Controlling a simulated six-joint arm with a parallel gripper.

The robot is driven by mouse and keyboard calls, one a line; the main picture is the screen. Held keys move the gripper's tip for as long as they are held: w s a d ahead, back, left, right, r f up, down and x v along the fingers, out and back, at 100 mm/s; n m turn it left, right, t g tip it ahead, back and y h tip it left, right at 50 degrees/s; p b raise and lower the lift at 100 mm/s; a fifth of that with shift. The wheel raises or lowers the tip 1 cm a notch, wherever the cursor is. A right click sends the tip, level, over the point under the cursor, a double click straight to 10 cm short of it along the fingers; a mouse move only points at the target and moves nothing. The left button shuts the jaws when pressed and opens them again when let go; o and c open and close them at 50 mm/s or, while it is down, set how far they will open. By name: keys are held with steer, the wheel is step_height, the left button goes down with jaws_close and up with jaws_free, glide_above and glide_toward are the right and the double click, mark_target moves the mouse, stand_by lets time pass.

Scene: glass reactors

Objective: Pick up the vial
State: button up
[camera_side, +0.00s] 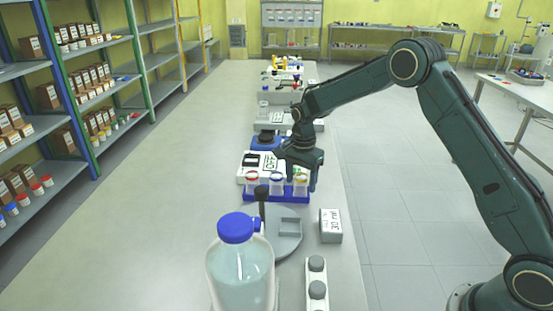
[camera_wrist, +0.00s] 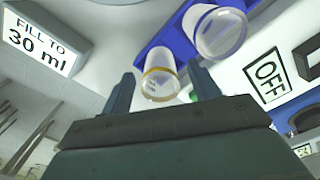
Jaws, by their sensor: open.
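A blue rack (camera_side: 262,196) holds three small clear vials: a red-ringed vial (camera_side: 252,179), a blue-ringed vial (camera_side: 277,184) and a yellow-ringed vial (camera_side: 301,182). My gripper (camera_side: 302,176) is over the right end of the rack, at the yellow-ringed vial. In the wrist view, the yellow-ringed vial (camera_wrist: 160,83) shows between the two spread fingers of my gripper (camera_wrist: 161,72), with a gap to each finger. A second vial (camera_wrist: 217,32) is beyond it, in the blue rack (camera_wrist: 172,39). The task does not say which vial.
A blue-capped bottle (camera_side: 239,262) and a grey stand (camera_side: 286,243) are in front. A "30 ml" block (camera_side: 330,226) stands near the table's right edge. A white device marked OFF (camera_side: 262,162) is behind the rack. The left part of the table (camera_side: 150,190) is clear.

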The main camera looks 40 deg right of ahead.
steer(key=shift+f, duration=0.6)
steer(key=c, duration=1)
